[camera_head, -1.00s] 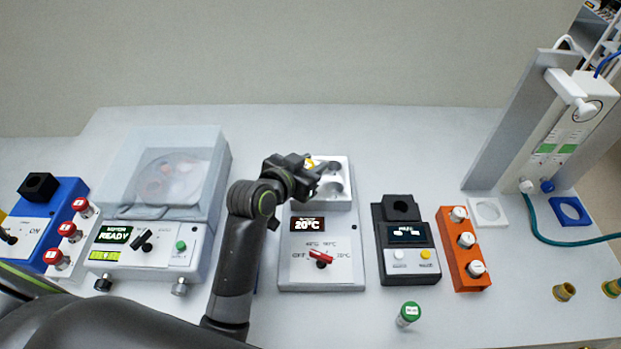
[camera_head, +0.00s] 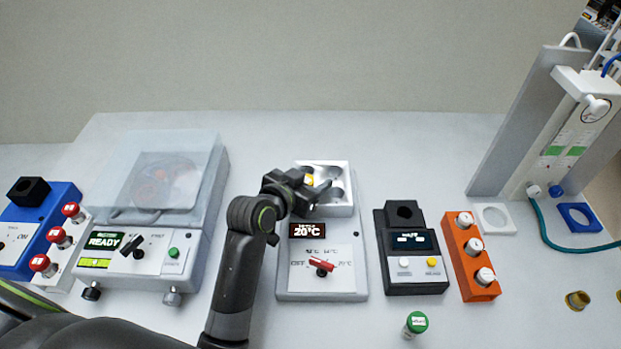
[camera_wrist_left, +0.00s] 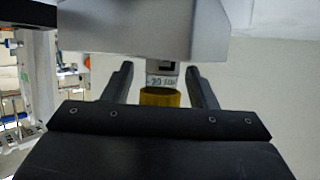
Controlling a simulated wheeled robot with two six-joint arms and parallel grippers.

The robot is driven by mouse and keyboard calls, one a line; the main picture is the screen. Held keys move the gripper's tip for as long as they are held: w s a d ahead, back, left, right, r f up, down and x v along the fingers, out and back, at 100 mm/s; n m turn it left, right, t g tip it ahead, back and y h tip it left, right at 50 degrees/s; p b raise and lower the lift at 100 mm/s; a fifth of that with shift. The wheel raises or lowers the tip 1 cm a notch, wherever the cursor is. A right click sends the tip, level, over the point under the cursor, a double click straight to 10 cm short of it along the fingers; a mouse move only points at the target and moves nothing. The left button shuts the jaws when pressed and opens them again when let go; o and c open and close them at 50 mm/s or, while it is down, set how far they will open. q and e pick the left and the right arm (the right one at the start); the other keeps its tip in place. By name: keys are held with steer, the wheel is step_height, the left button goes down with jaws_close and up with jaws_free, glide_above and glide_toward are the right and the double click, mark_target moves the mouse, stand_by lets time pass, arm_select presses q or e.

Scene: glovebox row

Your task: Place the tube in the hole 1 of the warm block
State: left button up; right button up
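The warm block (camera_head: 327,262) is the grey-white device showing 20°C, with a red switch on its front and a raised silver part with holes at its back. A yellow-capped tube (camera_head: 309,181) shows at the left hole of that part. In the left wrist view the tube (camera_wrist_left: 160,96) stands between the fingers, its far end hidden by a grey body. My left gripper (camera_head: 309,196) is at the block's left side. Its fingers (camera_wrist_left: 160,88) are apart, with a gap on each side of the tube. My right gripper is not in view.
A black device (camera_head: 411,252) and an orange rack (camera_head: 471,262) of white-capped tubes stand to the right. A green-capped tube (camera_head: 416,323) stands in front. A centrifuge-like machine (camera_head: 150,262) stands to the left. The table behind the block is clear.

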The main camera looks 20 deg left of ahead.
arm_select(q)
steer(key=shift+s+r, duration=0.15)
steer(key=shift+r, duration=0.1)
steer(key=v, duration=1.1)
steer(key=shift+s+b, duration=0.35)
steer(key=shift+r, duration=0.15)
steer(key=shift+a, duration=0.1)
